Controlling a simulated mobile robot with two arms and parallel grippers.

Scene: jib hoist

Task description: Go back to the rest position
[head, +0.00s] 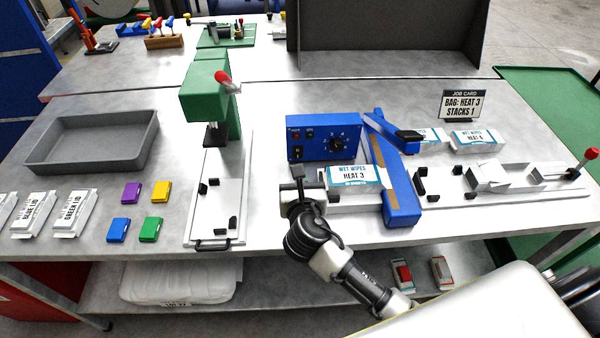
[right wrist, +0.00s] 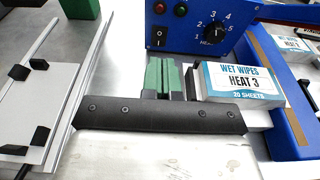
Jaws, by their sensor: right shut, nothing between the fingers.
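My right gripper (head: 298,172) is over the front of the bench, just left of a wet wipes pack marked HEAT 3 (head: 357,177). In the right wrist view its green-padded fingers (right wrist: 171,76) are together with nothing between them. The HEAT 3 pack shows to their right in that view (right wrist: 243,80), at the blue sealer arm (head: 400,190). The blue control box (head: 323,138) with its dial stands behind the gripper. My left gripper is in neither view.
The green press (head: 205,95) and its plate stand left of my right gripper. A grey tray (head: 92,142), lid packs and coloured blocks lie further left. More wipes packs (head: 475,139), a job card (head: 460,105) and a red-knobbed slide (head: 540,178) are to the right.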

